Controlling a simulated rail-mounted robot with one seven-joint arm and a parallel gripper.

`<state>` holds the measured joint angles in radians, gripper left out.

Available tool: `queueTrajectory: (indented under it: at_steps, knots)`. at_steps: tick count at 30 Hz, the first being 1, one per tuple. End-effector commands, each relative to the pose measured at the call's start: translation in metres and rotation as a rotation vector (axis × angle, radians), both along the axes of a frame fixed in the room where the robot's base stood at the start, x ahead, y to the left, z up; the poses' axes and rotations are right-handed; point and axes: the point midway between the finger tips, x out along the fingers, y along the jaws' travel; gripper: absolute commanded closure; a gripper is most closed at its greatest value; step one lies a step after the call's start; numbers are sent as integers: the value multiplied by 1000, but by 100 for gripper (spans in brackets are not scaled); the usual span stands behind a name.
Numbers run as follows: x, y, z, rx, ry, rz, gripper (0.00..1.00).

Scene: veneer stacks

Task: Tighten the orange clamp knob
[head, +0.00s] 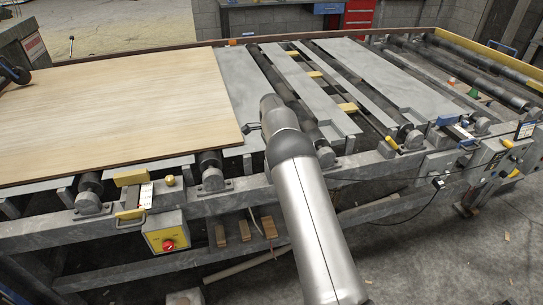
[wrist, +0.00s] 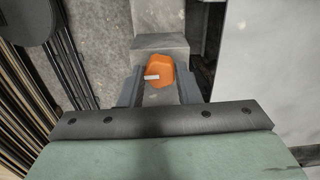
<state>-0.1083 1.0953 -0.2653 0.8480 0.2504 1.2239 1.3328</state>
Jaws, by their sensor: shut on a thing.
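The orange clamp knob (wrist: 160,70) sits on a grey metal block (wrist: 158,45) in the wrist view, with a small pale mark on its face. My gripper (wrist: 158,88) has one finger on each side of the knob and is shut on it. The dark gripper body and a green surface fill the bottom of the wrist view. In the head view my arm reaches in over the roller table, and my gripper and the held knob cannot be made out behind it.
Stacked sheet edges (wrist: 18,95) stand close on the left in the wrist view. In the head view a large veneer sheet (head: 120,100) lies left of my arm. Grey slats (head: 385,75) and rollers lie to the right. A yellow control box (head: 165,232) is on the front rail.

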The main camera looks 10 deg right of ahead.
Motion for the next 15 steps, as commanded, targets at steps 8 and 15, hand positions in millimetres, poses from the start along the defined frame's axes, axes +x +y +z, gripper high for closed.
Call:
queueTrajectory:
  at_steps: [8,15]
  knots:
    - [1,0,3,-1,-6,-48,93]
    - [1,0,3,0,-6,-52,93]
